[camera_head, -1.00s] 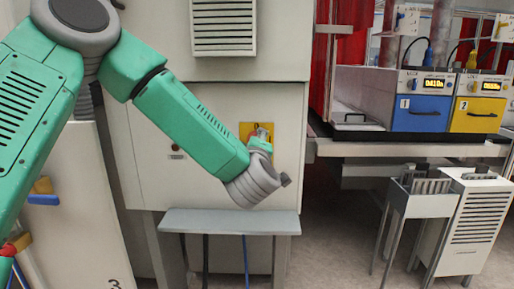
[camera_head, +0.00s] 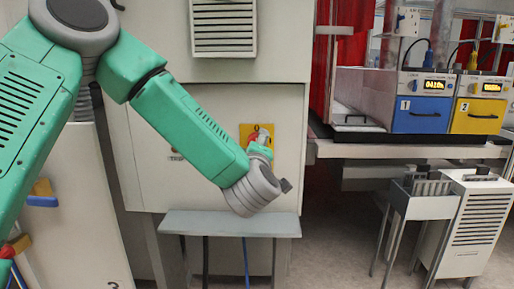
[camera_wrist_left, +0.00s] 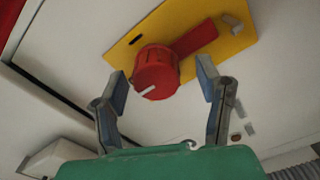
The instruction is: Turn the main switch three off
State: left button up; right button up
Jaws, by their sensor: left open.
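The main switch is a red rotary knob (camera_wrist_left: 157,72) on a yellow plate (camera_wrist_left: 120,55), mounted on a pale cabinet front. A white mark shows on the knob, and a red handle bar extends from it toward the upper right. In the head view the yellow plate (camera_head: 249,130) is partly covered by my gripper. My left gripper (camera_wrist_left: 160,79) is open, with one finger on each side of the knob. No clear contact shows. In the head view my left gripper (camera_head: 262,138) is small and partly hides the knob.
A grey shelf (camera_head: 230,222) juts out below the switch. A vent (camera_head: 223,25) is above it. To the right are a blue unit marked 1 (camera_head: 422,115) and a yellow unit marked 2 (camera_head: 478,116). A white panel (camera_head: 75,190) stands at the left.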

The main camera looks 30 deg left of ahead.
pick_arm(q)
jog(key=v, duration=1)
jog(key=shift+s+d+f, duration=0.1)
jog(key=shift+f, duration=0.05)
